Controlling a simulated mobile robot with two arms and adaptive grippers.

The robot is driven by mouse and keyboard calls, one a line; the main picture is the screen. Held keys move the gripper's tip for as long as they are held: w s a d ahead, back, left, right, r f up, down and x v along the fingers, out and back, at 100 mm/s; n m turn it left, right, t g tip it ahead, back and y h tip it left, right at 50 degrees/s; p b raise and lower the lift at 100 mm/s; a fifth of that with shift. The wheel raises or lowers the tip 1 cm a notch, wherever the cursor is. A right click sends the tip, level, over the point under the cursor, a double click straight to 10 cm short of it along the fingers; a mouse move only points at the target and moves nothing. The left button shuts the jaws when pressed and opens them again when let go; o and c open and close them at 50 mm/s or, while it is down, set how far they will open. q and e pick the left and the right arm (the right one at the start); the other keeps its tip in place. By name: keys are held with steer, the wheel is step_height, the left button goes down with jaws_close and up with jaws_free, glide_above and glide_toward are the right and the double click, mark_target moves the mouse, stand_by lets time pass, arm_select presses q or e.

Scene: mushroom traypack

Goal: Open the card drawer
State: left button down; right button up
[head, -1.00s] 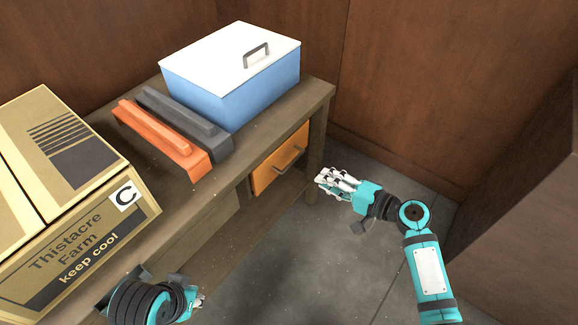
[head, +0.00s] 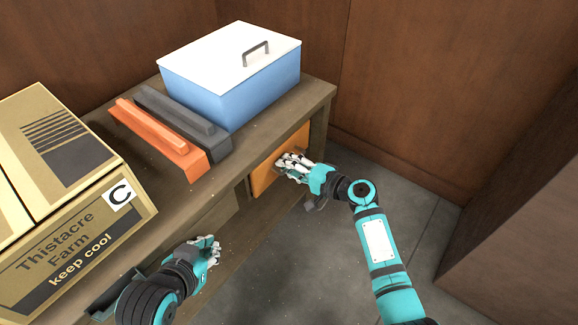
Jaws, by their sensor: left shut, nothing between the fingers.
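The card drawer (head: 264,174) has an orange wooden front, set under the table top near its far right end. It looks closed. My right gripper (head: 284,162) is at the drawer front, over the place of its handle. The fingers hide the handle, and I cannot tell whether they are closed on it. My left gripper (head: 212,248) is shut and empty, in front of the table's near side, to the left of and below the drawer.
On the wooden table (head: 225,170) stand a blue box with a white lid (head: 225,85), an orange tool (head: 160,138), a dark grey tool (head: 190,120) and a cardboard box (head: 75,225). Grey floor (head: 310,260) is free in front. Brown walls close off the back and right.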

steer(key=shift+c, duration=0.4)
jaws_close()
steer(key=shift+d, duration=0.1)
